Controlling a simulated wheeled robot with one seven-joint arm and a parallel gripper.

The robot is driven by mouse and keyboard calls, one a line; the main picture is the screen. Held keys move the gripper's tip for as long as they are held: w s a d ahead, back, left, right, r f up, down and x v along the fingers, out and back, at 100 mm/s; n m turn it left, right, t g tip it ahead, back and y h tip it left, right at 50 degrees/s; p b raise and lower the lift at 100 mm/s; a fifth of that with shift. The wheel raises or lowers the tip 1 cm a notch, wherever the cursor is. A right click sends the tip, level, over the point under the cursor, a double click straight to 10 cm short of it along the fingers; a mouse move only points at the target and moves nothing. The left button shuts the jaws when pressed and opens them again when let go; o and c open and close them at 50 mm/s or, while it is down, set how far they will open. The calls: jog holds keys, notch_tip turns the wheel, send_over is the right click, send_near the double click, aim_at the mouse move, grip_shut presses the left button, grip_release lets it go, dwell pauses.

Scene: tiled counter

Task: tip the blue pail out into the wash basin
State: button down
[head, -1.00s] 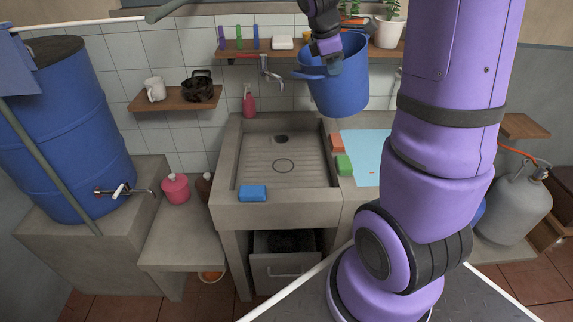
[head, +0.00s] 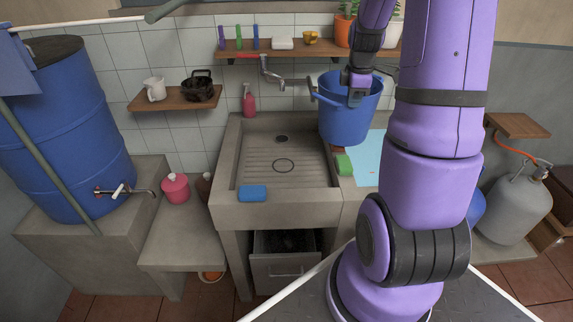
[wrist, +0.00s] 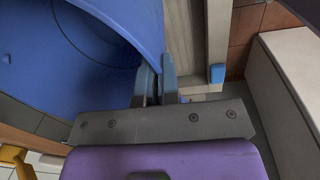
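The blue pail (head: 343,122) hangs nearly upright at the right side of the wash basin (head: 290,207), beside the back right corner and in front of the wall shelf. My gripper (head: 356,98) is shut on the pail's near rim. In the wrist view, the fingers of my gripper (wrist: 155,86) pinch the pail's wall, and the blue pail (wrist: 60,70) fills the left side. Its contents cannot be made out. The basin's ribbed floor and drain are bare.
A blue block (head: 252,193) lies on the basin's front rim. A green sponge (head: 344,164) and a light blue mat (head: 366,172) lie on the right counter. A tap (head: 270,72) reaches out over the back. A shelf (head: 240,48) holds small items and plants.

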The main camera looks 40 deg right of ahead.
jog(key=shift+r, duration=2.5)
